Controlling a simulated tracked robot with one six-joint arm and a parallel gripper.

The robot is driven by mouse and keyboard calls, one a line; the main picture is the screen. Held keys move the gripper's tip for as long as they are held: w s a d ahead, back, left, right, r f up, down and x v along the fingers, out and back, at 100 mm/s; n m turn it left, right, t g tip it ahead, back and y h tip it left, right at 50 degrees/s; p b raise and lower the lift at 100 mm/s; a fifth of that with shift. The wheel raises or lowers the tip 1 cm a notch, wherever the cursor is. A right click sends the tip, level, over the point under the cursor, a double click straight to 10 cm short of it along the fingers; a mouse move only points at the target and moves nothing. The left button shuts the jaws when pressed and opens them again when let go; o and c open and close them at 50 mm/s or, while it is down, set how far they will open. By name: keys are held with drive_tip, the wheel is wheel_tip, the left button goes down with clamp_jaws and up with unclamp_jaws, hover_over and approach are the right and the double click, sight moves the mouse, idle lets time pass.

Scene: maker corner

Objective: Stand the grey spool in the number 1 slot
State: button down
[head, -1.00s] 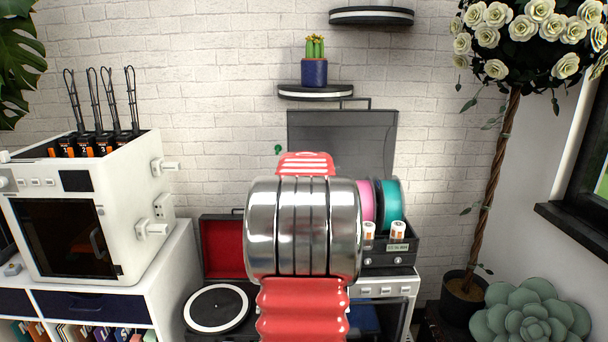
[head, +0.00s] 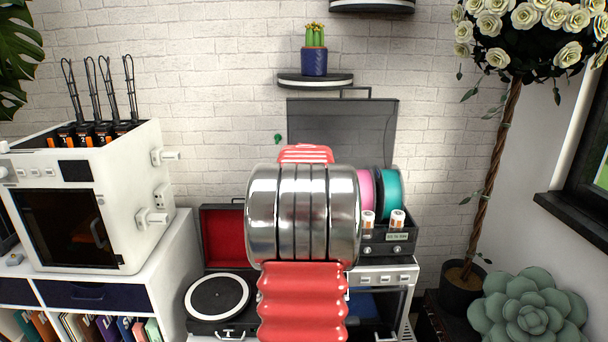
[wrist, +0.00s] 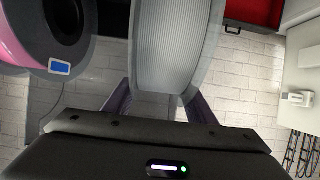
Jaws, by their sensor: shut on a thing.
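In the wrist view, my gripper (wrist: 158,100) is shut on the grey spool (wrist: 178,50). The spool fills the space between the two dark purple fingers. In the head view, my own arm covers the middle, and the gripper and grey spool are hidden behind it. At the left, a white printer (head: 140,160) has a row of black and orange slots (head: 92,132) on top, with small numbers on their fronts. The number 1 slot (head: 66,136) appears to be at the left of this row. No spool shows in the row.
A pink spool (head: 366,196) and a teal spool (head: 388,195) stand in a black box (head: 400,248) right of my arm. The pink spool (wrist: 88,25) is close left of the grey one in the wrist view. A record player (head: 218,298) is below. Upright wire loops (head: 104,98) rise behind the slots.

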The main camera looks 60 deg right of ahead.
drive_tip(key=shift+f, duration=0.2)
idle(0.5)
drive_tip(key=c, duration=1.1)
unclamp_jaws()
drive_tip(key=o, duration=0.4)
drive_tip(key=shift+f, duration=0.3)
drive_tip(key=shift+s+a+r, duration=0.2)
drive_tip(key=shift+a+r, duration=0.2)
drive_tip(key=shift+a, duration=0.1)
drive_tip(key=v, duration=1.2)
drive_tip(key=shift+s+a, duration=0.2)
drive_tip(key=shift+a, duration=0.05)
drive_tip(key=shift+r, duration=0.1)
